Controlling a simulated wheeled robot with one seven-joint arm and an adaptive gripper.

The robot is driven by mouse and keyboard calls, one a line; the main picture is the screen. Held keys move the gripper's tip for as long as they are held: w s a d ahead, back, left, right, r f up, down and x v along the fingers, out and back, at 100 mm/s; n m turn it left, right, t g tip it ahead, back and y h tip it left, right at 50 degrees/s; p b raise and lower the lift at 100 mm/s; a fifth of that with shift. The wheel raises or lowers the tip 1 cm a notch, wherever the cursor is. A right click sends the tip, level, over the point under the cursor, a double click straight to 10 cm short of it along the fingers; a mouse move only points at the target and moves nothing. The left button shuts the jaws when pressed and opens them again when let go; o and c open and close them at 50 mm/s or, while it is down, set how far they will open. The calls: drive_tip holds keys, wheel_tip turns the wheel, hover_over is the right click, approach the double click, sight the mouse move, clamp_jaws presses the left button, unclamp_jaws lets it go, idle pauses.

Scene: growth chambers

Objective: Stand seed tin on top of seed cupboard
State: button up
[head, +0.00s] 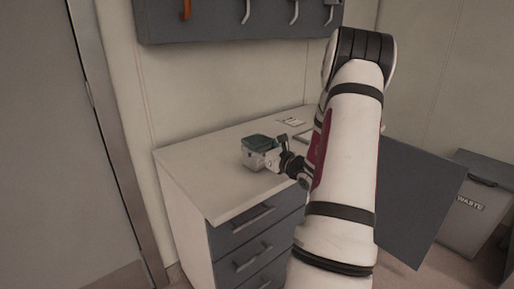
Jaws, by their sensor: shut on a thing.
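The seed tin (256,147), a small pale box with a dark green top, shows at the end of my arm, over the pale top of the cupboard with drawers (205,172). It looks upright. My gripper (271,159) is shut on the tin from its right side. My gripper and wrist cover part of the tin's right side. I cannot tell whether the tin's base touches the cupboard top or hangs just above it.
A grey door panel (418,196) stands open on the cupboard's right. A small white card (291,121) lies at the back of the top. A hook rail (240,18) hangs above. A waste bin (474,208) stands right. The top's left part is clear.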

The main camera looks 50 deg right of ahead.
drive_tip(key=shift+f, duration=0.2)
drive_tip(key=o, duration=1.3)
drive_tip(key=shift+r, duration=0.2)
